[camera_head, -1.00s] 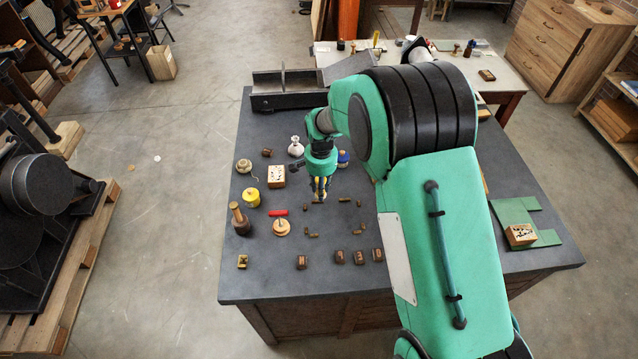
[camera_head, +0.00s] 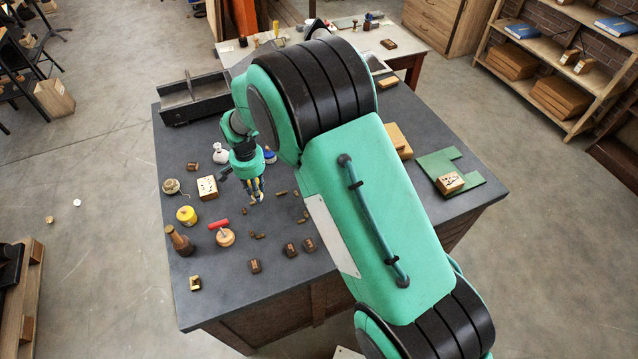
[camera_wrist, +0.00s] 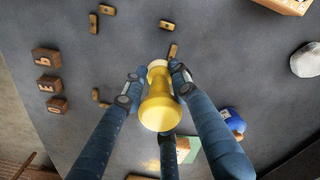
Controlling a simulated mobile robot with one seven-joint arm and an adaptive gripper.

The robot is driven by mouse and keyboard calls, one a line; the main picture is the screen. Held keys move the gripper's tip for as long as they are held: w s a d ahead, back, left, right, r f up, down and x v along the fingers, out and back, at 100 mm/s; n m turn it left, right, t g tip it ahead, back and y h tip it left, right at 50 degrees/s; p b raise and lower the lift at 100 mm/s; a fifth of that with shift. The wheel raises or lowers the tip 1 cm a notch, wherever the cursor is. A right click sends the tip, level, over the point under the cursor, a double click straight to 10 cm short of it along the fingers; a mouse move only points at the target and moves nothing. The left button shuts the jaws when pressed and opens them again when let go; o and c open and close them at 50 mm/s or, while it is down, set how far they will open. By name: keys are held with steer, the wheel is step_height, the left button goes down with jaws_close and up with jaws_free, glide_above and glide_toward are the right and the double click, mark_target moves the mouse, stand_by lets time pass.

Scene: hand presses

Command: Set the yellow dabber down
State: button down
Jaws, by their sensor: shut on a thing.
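The yellow dabber (camera_wrist: 157,108) is in my gripper (camera_wrist: 152,88), in the middle of the wrist view. The blue fingers close around it from the sides and below, and its pale end points away from the camera. In the head view my gripper (camera_head: 257,190) is low over the dark tabletop (camera_head: 330,258), with a bit of yellow between the fingers. I cannot tell whether the dabber touches the table.
Several small brown blocks (camera_head: 290,249) lie in front and to the right. A red-handled tool (camera_head: 218,224), a round wooden piece (camera_head: 226,238), a yellow pot (camera_head: 187,215) and a white box (camera_head: 207,187) stand left. A blue-topped thing (camera_head: 270,155) is behind.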

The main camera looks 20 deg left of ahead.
steer(key=w+d+b, duration=0.1)
steer(key=w+d, duration=0.2)
steer(key=d, duration=0.5)
steer(key=w+d+r+m+b, duration=0.1)
steer(key=w+d, duration=0.2)
steer(key=d, duration=0.5)
steer(key=w+d+b, duration=0.2)
steer(key=w+d, duration=0.2)
steer(key=d, duration=0.4)
steer(key=shift+m, duration=0.7)
steer(key=s+d+b, duration=0.1)
steer(key=d, duration=0.8)
steer(key=s+d+b, duration=0.1)
steer(key=d, duration=0.8)
steer(key=s+d+b, duration=0.1)
steer(key=d, duration=0.9)
steer(key=shift+f+b, duration=0.3)
steer(key=shift+f, duration=0.05)
steer(key=shift+w+a, duration=0.1)
steer(key=w+a, duration=0.1)
steer(key=w, duration=0.4)
steer(key=w+a+f, duration=0.1)
steer(key=w, duration=0.4)
steer(key=w+a+b, duration=0.1)
steer(key=w, duration=0.4)
steer(key=shift+w+a+f, duration=0.2)
steer(key=shift+a+f, duration=0.05)
steer(key=shift+a, duration=0.05)
